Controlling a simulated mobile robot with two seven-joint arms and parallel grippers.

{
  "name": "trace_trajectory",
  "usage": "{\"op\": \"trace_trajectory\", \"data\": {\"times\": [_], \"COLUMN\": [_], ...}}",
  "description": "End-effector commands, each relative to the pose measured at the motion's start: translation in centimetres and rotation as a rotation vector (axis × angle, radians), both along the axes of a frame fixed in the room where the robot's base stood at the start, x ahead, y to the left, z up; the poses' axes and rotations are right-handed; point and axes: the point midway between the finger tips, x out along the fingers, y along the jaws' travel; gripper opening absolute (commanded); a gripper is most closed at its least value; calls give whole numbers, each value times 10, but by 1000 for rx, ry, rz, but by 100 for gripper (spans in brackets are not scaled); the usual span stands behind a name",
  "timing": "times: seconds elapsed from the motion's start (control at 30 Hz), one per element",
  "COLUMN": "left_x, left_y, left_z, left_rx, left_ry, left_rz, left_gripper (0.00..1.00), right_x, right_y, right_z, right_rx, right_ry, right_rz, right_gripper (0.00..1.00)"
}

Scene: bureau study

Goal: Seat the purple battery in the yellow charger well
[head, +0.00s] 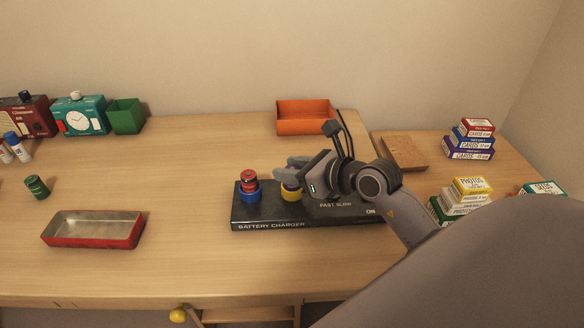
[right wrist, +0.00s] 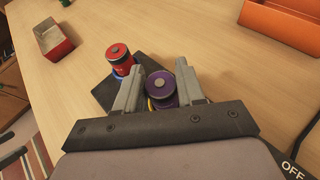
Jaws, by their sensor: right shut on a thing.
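The black battery charger (head: 262,216) lies on the desk, with a yellow well (head: 291,195) near its middle and a blue well (head: 250,196) to the left. A red battery (head: 249,180) stands upright in the blue well. My right gripper (head: 290,175) is over the yellow well. In the right wrist view its fingers (right wrist: 162,88) are shut on the purple battery (right wrist: 160,84), whose top faces the camera. A bit of yellow rim (right wrist: 150,104) shows beside the battery's lower part; how deep it sits I cannot tell. In the head view the gripper hides the battery. My left gripper is not in view.
A red tray (head: 92,245) and a green battery (head: 36,187) are on the left of the desk. An orange bin (head: 304,132) stands behind the charger. A brown block (head: 402,152) and stacked card boxes (head: 470,150) are at right.

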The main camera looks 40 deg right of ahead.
Motion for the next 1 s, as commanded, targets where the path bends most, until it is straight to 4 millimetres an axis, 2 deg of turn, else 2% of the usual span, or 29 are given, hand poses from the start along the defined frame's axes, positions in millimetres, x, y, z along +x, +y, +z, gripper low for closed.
{"op": "trace_trajectory", "data": {"times": [0.43, 0.47, 0.5, 0.8, 1.0], "left_x": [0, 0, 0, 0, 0], "left_y": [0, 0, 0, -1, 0], "left_z": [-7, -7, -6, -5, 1], "left_rx": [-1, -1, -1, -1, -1], "left_ry": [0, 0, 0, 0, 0], "left_rz": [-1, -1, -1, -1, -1], "left_gripper": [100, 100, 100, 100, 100], "right_x": [0, 0, 0, -1, -14], "right_y": [0, 0, 0, 0, -5], "right_z": [-10, -9, -9, -9, -2], "right_rx": [0, 0, 0, 0, -1], "right_ry": [-1, -1, -1, 2, 2], "right_rz": [0, 0, 0, 0, -1], "right_gripper": [4, 45, 49, 49, 49]}}
